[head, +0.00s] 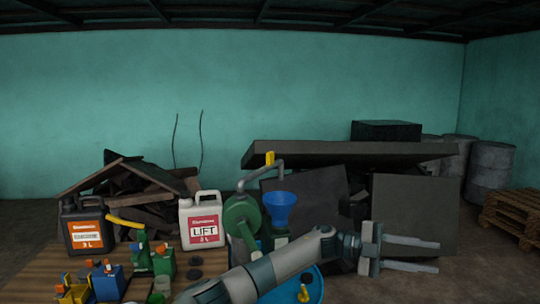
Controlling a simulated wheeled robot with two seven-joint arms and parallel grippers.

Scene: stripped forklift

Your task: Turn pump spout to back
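A green pump (243,214) with a round body stands at the middle of the view. A grey bent arm rises from it to the right and carries a yellow end piece (270,158). I cannot clearly tell the pump's spout; the lower part of the pump is partly hidden by my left arm. A blue funnel (280,204) is just right of the pump. My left gripper (438,256) reaches past the pump to the right, its two fingers apart and nothing between them. It touches neither pump nor funnel. My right gripper is not in view.
A wooden table (35,279) at left holds a black jug (86,225), a white LIFT jug (202,222) and several small items. Dark panels (415,205) stand behind.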

